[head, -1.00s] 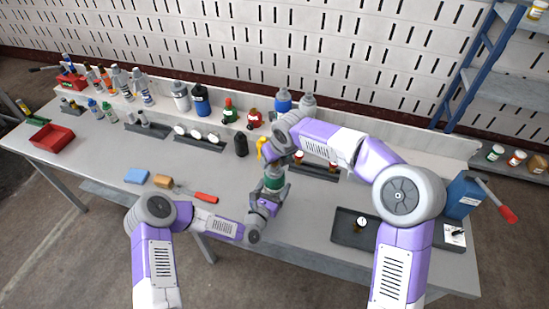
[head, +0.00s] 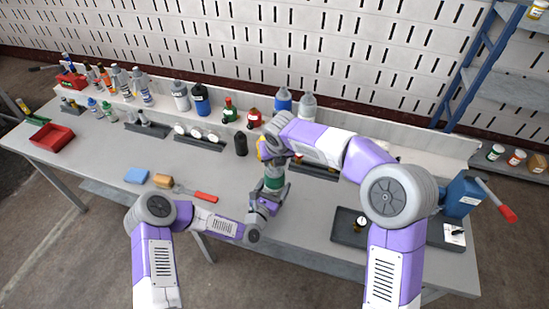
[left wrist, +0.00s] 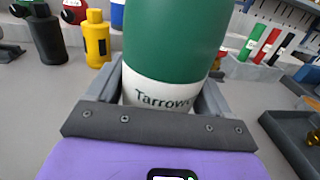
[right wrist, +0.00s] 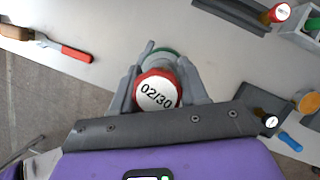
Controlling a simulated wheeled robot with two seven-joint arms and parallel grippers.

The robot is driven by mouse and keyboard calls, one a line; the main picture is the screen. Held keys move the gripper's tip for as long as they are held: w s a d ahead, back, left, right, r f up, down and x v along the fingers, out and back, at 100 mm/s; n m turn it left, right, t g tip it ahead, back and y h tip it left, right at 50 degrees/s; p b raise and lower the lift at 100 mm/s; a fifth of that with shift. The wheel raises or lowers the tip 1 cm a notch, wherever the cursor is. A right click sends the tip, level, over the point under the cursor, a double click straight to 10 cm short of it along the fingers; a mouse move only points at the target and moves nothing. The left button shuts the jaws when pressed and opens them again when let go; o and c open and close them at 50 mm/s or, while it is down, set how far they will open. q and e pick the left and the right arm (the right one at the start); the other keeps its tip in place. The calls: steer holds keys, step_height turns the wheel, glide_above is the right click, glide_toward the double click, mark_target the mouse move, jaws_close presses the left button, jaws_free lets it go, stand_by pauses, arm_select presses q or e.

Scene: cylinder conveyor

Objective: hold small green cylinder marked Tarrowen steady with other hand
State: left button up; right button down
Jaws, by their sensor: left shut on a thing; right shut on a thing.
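The small green cylinder (left wrist: 175,40) has a white band reading "Tarrow…", the rest of the name hidden by curvature. It stands roughly upright in the head view (head: 273,183), above the table's front half. My left gripper (left wrist: 165,88) is shut around its lower white part; it shows below the cylinder in the head view (head: 265,203). My right gripper (right wrist: 158,88) comes from above and is shut around a round, red-rimmed white top (right wrist: 157,91) marked "02/30". Green shows just behind this top, so it appears to be the cylinder's upper end.
A yellow bottle (left wrist: 97,40) and a black bottle (head: 241,145) stand behind the hands. Bottles line the table's back.

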steer(key=shift+m+h, duration=0.5)
steer(key=shift+m, duration=0.9)
steer(key=shift+a+m+h, duration=0.1)
steer(key=shift+m+h, duration=0.3)
steer(key=shift+m, duration=0.5)
steer(key=m+h, duration=0.1)
steer(key=m, duration=0.3)
steer(key=shift+g, duration=0.3)
steer(key=shift+h, duration=0.3)
steer(key=c, duration=0.5)
jaws_free()
steer(key=shift+m, duration=0.5)
steer(key=v, duration=1.2)
